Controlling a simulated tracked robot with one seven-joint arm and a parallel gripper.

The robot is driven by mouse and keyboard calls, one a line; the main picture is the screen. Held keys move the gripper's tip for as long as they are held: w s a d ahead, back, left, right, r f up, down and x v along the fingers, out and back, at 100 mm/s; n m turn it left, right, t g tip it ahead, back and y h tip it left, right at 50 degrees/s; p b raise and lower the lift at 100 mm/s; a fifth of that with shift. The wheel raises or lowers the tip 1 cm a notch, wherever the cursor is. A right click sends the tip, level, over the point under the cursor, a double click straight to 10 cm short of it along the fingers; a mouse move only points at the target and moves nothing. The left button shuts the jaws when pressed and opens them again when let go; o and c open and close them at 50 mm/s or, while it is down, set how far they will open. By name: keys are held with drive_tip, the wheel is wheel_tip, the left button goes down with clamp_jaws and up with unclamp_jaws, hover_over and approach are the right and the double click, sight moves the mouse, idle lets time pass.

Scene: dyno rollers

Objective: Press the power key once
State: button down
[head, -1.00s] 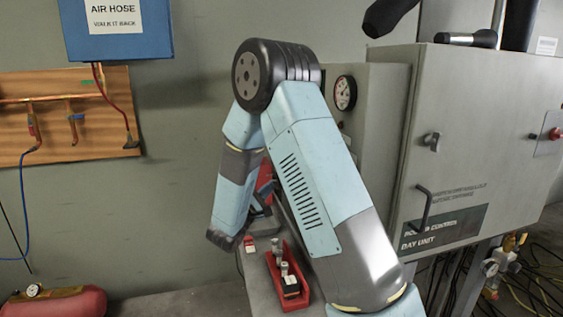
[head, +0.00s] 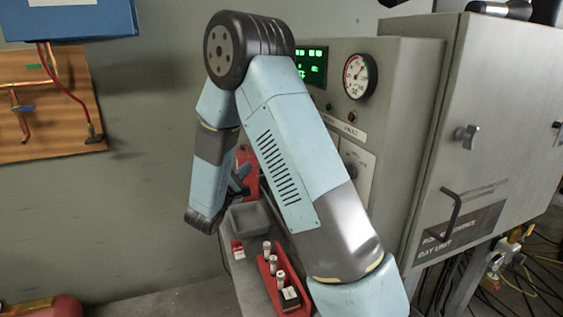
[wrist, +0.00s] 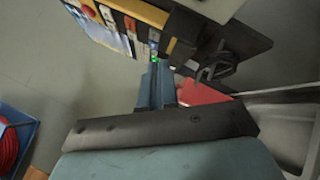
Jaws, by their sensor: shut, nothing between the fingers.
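In the wrist view a yellow-edged panel device (wrist: 125,22) shows at the top, with a pale screen and a row of small keys along its edge. I cannot tell which key is the power key. My gripper (wrist: 156,70) is shut and empty, its blue fingers pointing at the lower end of that key row. A small green spot shows just beyond the fingertips; whether they touch a key I cannot tell. In the head view my gripper (head: 240,180) is beside a red object (head: 248,162), partly behind my arm.
A red tray (head: 272,288) with several small cylinders and a grey bin (head: 250,218) stand on the bench. A grey cabinet with a green display (head: 318,68) and a round gauge (head: 359,76) is at right. A red hose coil (wrist: 8,150) lies at the wrist view's left.

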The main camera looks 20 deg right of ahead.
drive_tip(key=d, duration=0.9)
idle(1.3)
drive_tip(key=shift+d, duration=0.1)
idle(0.9)
drive_tip(key=shift+s+d+r, duration=0.1)
drive_tip(key=shift+d, duration=0.2)
drive_tip(key=shift+d, duration=0.4)
idle(0.7)
idle(0.3)
drive_tip(key=shift+a, duration=0.8)
drive_tip(key=shift+a, duration=0.1)
